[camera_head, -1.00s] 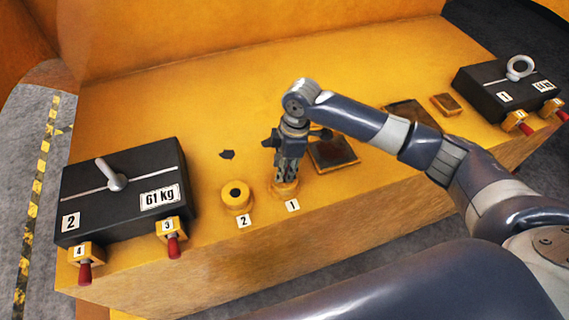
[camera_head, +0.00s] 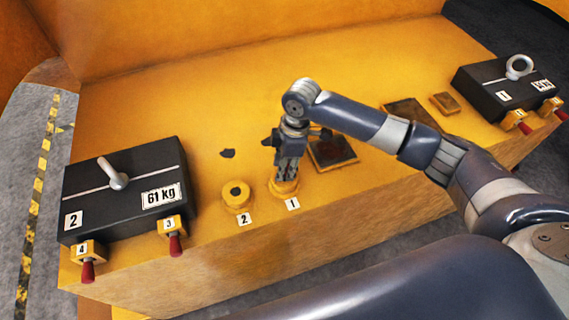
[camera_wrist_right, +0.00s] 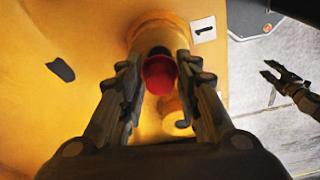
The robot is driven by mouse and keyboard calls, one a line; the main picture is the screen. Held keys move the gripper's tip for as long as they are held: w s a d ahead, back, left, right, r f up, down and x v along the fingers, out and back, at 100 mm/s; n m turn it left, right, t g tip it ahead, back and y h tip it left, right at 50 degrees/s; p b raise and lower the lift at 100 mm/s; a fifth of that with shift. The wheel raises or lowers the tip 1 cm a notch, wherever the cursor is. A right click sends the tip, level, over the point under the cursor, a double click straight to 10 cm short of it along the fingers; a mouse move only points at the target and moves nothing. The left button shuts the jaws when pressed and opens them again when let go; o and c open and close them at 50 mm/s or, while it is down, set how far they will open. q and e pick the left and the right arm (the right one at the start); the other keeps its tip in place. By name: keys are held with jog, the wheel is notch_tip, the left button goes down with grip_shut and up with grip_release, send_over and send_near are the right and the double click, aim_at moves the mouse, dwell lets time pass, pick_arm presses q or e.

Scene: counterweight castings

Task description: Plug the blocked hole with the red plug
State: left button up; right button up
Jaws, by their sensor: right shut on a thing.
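My right gripper (camera_head: 288,180) points down over the yellow boss marked 1 (camera_head: 284,188), at the front edge of the yellow casting. In the right wrist view its fingers (camera_wrist_right: 160,80) are shut on the red plug (camera_wrist_right: 160,79), whose dark end points toward boss 1 (camera_wrist_right: 157,28). The gripper hides the top of boss 1, and I cannot tell whether the plug touches or enters it. Boss 2 (camera_head: 237,195), just to the left, has a dark round opening. My left gripper (camera_wrist_right: 283,78) shows in the right wrist view, empty, fingers apart, away from the casting.
A black 61 kg block (camera_head: 120,195) stands at the left, with red-tipped yellow fittings 3 (camera_head: 174,232) and 4 (camera_head: 87,260) before it. Another black block (camera_head: 505,88) stands at the far right. A dark recess plate (camera_head: 333,152) lies behind boss 1.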

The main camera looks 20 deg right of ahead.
jog(key=shift+p, duration=0.8)
dwell(0.8)
jog(key=shift+f, duration=0.25)
jog(key=shift+f+b, duration=0.35)
jog(key=shift+f, duration=0.4)
jog(key=shift+r, duration=0.15)
jog(key=shift+r+p, duration=0.3)
jog(key=shift+r, duration=0.5)
jog(key=shift+f, duration=0.2)
dwell(1.2)
jog(key=shift+f+b, duration=0.3)
jog(key=shift+f, duration=0.5)
jog(key=shift+r, duration=0.1)
jog(key=shift+r, duration=0.1)
